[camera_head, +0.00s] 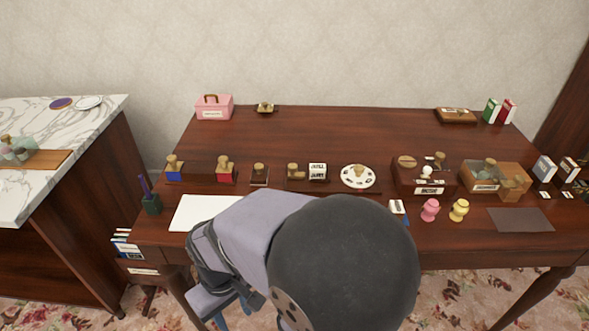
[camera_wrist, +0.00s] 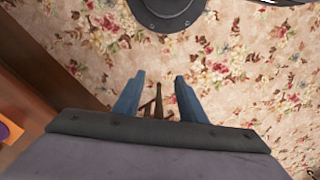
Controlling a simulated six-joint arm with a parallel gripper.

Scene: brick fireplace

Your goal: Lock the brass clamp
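My gripper (camera_wrist: 158,90) has two blue fingers standing apart with nothing held between them. In the head view my gripper (camera_head: 233,314) is low in front of the desk's front edge, partly hidden by my arm. I cannot tell for sure which thing is the brass clamp. Several small brass-coloured pieces stand on the desk: one on a blue block (camera_head: 174,168), one on a red block (camera_head: 225,169), one on a dark block (camera_head: 259,174), and a gold piece (camera_head: 265,107) at the back. The wrist view shows none of them.
The brown desk (camera_head: 330,135) has a free strip behind its middle row. A white sheet (camera_head: 202,212) lies at front left, a white dial (camera_head: 358,176) near centre, and wooden boxes (camera_head: 425,186) at right. A marble counter (camera_head: 60,125) stands left. The wrist view faces flowered carpet (camera_wrist: 245,65).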

